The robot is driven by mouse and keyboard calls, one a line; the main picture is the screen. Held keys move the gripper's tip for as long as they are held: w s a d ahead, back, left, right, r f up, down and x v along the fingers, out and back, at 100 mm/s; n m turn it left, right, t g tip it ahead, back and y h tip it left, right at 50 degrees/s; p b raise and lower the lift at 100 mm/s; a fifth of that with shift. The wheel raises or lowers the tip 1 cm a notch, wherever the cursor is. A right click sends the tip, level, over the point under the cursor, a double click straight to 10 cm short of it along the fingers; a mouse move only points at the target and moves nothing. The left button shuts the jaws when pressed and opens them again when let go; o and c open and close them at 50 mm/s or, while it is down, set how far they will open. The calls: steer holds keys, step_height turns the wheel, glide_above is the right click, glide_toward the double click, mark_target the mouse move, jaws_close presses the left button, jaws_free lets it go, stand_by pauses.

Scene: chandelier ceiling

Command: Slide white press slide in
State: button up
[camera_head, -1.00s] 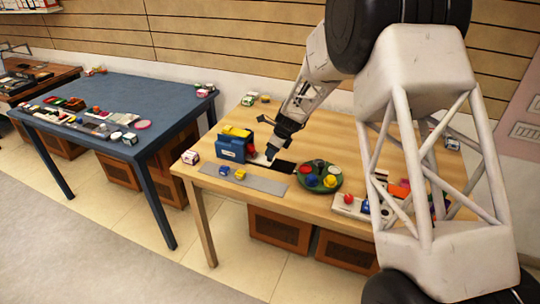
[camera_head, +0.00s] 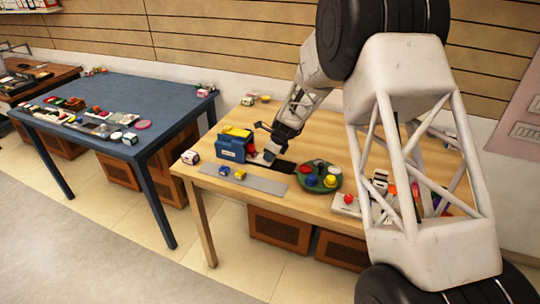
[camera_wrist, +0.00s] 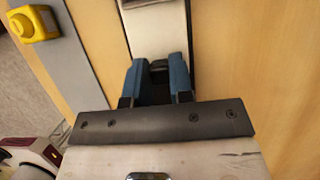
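The blue press (camera_head: 232,146) with a yellow part on top stands at the left of the wooden table. The white press slide (camera_head: 256,157) shows as a small pale strip at its right side. In the wrist view the slide (camera_wrist: 157,30) is a white plate straight ahead of my fingertips. My gripper (camera_head: 270,154) is low over the table, right of the press. In the wrist view its two blue fingers (camera_wrist: 158,68) stand a little apart at the slide's near end. A dark part shows between the tips; whether they grip it or touch the slide is unclear.
A black patch (camera_head: 284,167) lies beside my gripper. A green round tray (camera_head: 322,187) with coloured pieces is to the right. A grey strip (camera_head: 262,184) with blue and yellow blocks lies in front. More items stand farther right, partly behind my arm.

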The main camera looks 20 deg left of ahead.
mark_target(257, 157)
steer(key=shift+a, duration=0.1)
jaws_close()
steer(key=shift+a, duration=2.15)
steer(key=o, duration=0.9)
jaws_free()
steer(key=shift+c, duration=0.2)
steer(key=v, duration=0.7)
steer(key=shift+d+r, duration=0.2)
steer(key=shift+r, duration=0.15)
steer(key=shift+r, duration=0.1)
steer(key=shift+r, duration=2.45)
